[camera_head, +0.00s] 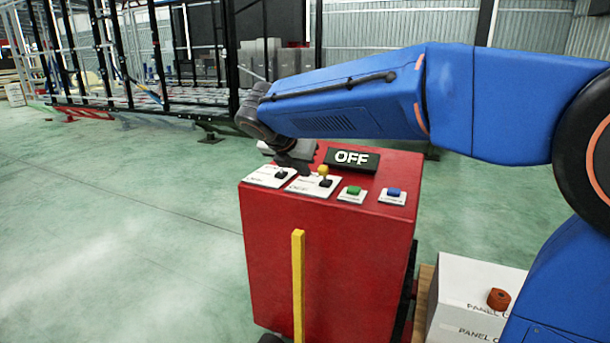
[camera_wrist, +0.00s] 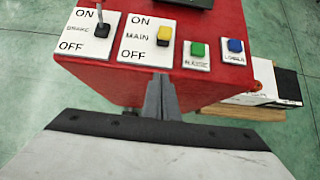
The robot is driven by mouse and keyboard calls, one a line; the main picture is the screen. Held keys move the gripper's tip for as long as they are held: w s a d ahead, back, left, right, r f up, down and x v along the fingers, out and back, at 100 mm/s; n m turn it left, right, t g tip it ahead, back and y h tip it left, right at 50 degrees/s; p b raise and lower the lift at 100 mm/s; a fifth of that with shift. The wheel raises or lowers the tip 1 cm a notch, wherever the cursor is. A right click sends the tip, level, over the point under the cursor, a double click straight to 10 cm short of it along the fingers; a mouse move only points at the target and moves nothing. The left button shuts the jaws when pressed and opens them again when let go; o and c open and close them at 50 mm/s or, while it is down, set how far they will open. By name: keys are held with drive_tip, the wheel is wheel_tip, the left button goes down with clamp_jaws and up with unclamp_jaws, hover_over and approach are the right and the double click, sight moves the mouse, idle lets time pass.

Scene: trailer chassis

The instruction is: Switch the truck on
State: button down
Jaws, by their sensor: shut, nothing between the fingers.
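The red console (camera_head: 305,255) stands in front of me, and its display (camera_head: 352,159) reads OFF. On its top is the MAIN switch (camera_head: 323,171), a lever with a yellow knob, which also shows in the wrist view (camera_wrist: 164,34) between ON and OFF labels. I cannot tell surely which way it is set. Left of it is the brake switch (camera_head: 281,173) with a black base, also in the wrist view (camera_wrist: 102,30). My gripper (camera_head: 297,167) is over the console top; in the wrist view (camera_wrist: 159,80) its fingers are shut and empty, apart from the yellow knob in the picture.
A green button (camera_head: 353,190) and a blue button (camera_head: 393,192) sit right of the switches. A yellow bar (camera_head: 298,285) stands upright at the console's front. A white box (camera_head: 470,295) is at lower right. A black frame structure (camera_head: 150,60) stands behind left; the left floor is clear.

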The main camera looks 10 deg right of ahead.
sight(324, 175)
drive_tip(key=shift+f, duration=0.1)
drive_tip(key=w+d+f, duration=0.3)
drive_tip(key=w, duration=0.2)
drive_tip(key=w+d+f, duration=0.2)
drive_tip(key=shift+w+d+f, duration=0.3)
drive_tip(key=shift+w+d, duration=0.05)
drive_tip(key=shift+w, duration=0.05)
drive_tip(key=shift+w+d+r, duration=0.2)
drive_tip(key=shift+w+r, duration=0.05)
drive_tip(key=shift+w, duration=0.05)
idle(0.4)
